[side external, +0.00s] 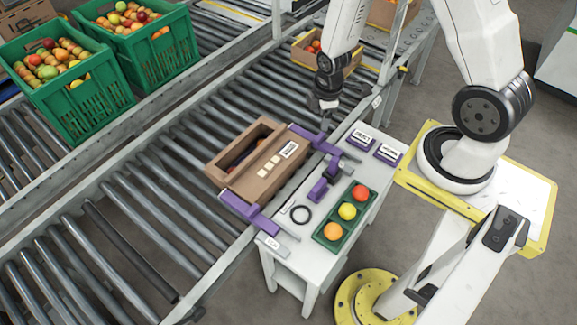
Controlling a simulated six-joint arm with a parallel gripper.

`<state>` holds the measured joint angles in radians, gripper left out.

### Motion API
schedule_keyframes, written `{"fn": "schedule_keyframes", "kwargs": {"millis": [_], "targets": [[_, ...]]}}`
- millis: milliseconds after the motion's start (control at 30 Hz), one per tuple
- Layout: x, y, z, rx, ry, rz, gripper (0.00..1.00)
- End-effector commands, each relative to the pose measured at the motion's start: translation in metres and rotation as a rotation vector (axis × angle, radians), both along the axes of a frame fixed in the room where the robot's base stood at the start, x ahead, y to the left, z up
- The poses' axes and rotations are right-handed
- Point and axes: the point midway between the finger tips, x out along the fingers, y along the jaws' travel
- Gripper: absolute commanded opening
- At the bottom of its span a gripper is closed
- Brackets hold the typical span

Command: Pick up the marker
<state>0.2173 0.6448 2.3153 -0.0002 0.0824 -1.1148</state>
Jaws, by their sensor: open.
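I cannot make out the marker with certainty at this size. A small purple stand (319,190) with a dark upper part is on the white side table (322,247), and I cannot tell whether a marker is in it. My gripper (326,121) is open, above the far end of the table, near the upper purple clamp (309,134). Its fingertips are small and dark, and nothing can be seen held between them. A brown box (265,187) sits on the rollers between the upper purple clamp and a lower one (246,211).
A black ring (291,215) and a green tray (325,241) with red, yellow and orange tomatoes lie on the table. Two purple-framed cards (360,139) (387,153) are at its far end. Green crates (100,110) of produce stand across the roller conveyor (110,225).

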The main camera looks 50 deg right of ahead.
Motion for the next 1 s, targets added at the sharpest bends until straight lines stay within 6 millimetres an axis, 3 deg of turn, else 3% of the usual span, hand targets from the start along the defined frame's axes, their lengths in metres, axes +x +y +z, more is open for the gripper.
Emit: {"fn": "schedule_keyframes", "kwargs": {"millis": [533, 700, 1000], "targets": [[-0.036, -0.033, -0.116, -0.013, 0.09, 0.551, 0.74], [-0.045, -0.036, -0.133, -0.012, 0.099, 0.646, 0.74], [-0.047, -0.037, -0.139, -0.012, 0.101, 0.674, 0.74]]}}
